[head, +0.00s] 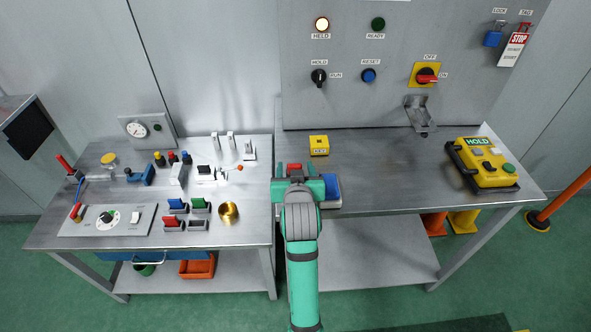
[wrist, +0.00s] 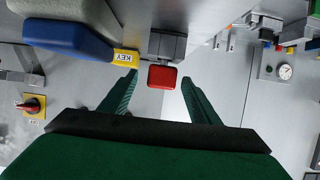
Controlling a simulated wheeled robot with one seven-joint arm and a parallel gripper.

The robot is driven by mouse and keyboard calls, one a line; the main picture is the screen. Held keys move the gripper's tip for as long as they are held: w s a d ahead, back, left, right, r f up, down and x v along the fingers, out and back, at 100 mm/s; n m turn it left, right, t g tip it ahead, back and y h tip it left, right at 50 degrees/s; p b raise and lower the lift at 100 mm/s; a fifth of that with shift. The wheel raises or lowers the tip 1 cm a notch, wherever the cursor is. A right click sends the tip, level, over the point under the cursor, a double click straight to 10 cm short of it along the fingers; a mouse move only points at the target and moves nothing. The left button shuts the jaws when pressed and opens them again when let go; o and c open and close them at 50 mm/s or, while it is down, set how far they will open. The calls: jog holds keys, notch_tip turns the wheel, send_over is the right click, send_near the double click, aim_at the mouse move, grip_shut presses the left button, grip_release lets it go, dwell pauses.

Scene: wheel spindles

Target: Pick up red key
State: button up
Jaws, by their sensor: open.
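The red key (wrist: 162,77) is a small red block with a grey body behind it. In the wrist view it shows between the tips of my gripper (wrist: 160,80), whose two green fingers stand apart on either side of it. I see a gap at each side, and no finger clearly touches it. In the head view a bit of the red key (head: 294,168) shows just beyond my gripper (head: 295,180), at the left edge of the right bench. The arm hides most of it there.
A yellow KEY block (wrist: 126,57) and a blue piece (wrist: 75,38) are close to the left finger. In the head view a yellow box (head: 319,145) stands behind my gripper. The left bench (head: 110,228) holds several switches. The right bench's middle (head: 385,170) is clear.

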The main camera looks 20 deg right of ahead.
jog(key=shift+w+f, duration=0.3)
jog(key=shift+w, duration=0.45)
jog(key=shift+c, duration=0.7)
jog(key=shift+s+d, duration=0.1)
jog(key=c, duration=1)
jog(key=shift+r, duration=0.1)
